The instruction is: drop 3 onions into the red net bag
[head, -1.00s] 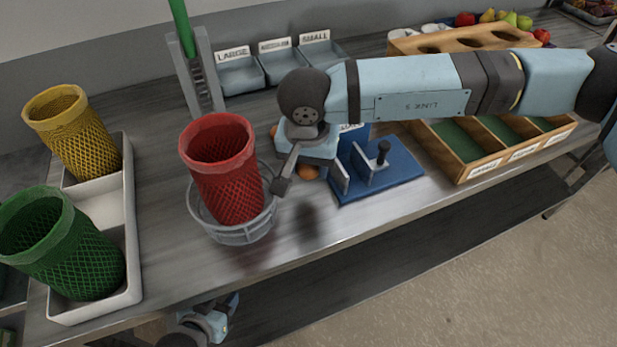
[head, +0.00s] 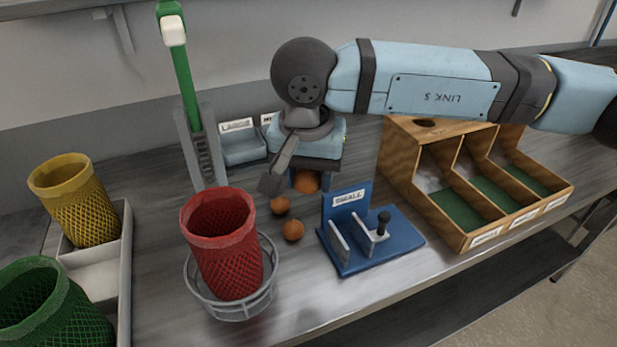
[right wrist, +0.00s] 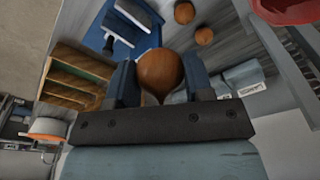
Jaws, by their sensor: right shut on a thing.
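The red net bag (head: 226,250) stands open and upright in a grey wire ring holder (head: 234,305) on the steel table; its rim also shows in the right wrist view (right wrist: 285,12). My right gripper (head: 302,178) is shut on an onion (right wrist: 160,73), held above the table, right of and behind the bag. The held onion shows partly below the gripper in the head view (head: 307,183). Two loose onions, one nearer the gripper (head: 279,205) and one in front (head: 293,230), lie on the table right of the bag. My left gripper is not in view.
A blue gauge block (head: 370,245) labelled SMALL stands right of the loose onions. A wooden bin rack (head: 400,170) is farther right. Yellow (head: 75,205) and green (head: 45,315) net bags stand in a white tray (head: 125,260) at left. A green-strapped post (head: 200,145) rises behind the bag.

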